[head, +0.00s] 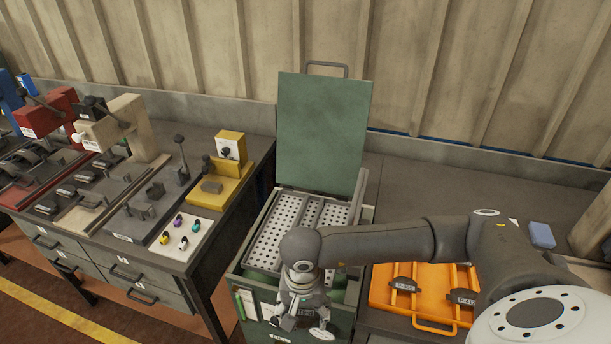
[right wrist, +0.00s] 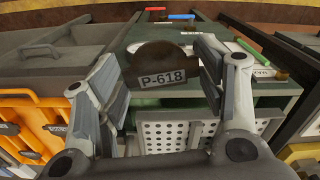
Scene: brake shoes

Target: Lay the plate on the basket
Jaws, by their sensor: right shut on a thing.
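My right gripper (head: 302,308) hangs over the front part of the green cabinet (head: 248,222). In the right wrist view, my right gripper (right wrist: 162,75) is shut on a dark brown, round-edged plate (right wrist: 165,58) with a white P-618 label. The plate is held between the fingers, and in the head view it is mostly hidden by the gripper. The perforated grey metal basket (head: 270,238) sits inside the open cabinet, partly covered by my right arm. Its perforated wall also shows in the right wrist view (right wrist: 172,134). My left gripper is out of view.
The cabinet's green lid (head: 325,130) stands raised at the back. An orange tray (head: 384,290) with labelled dark parts lies on the bench at right, beside a blue block (head: 541,235). A workbench (head: 120,250) with fixtures and several coloured pieces stands at left.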

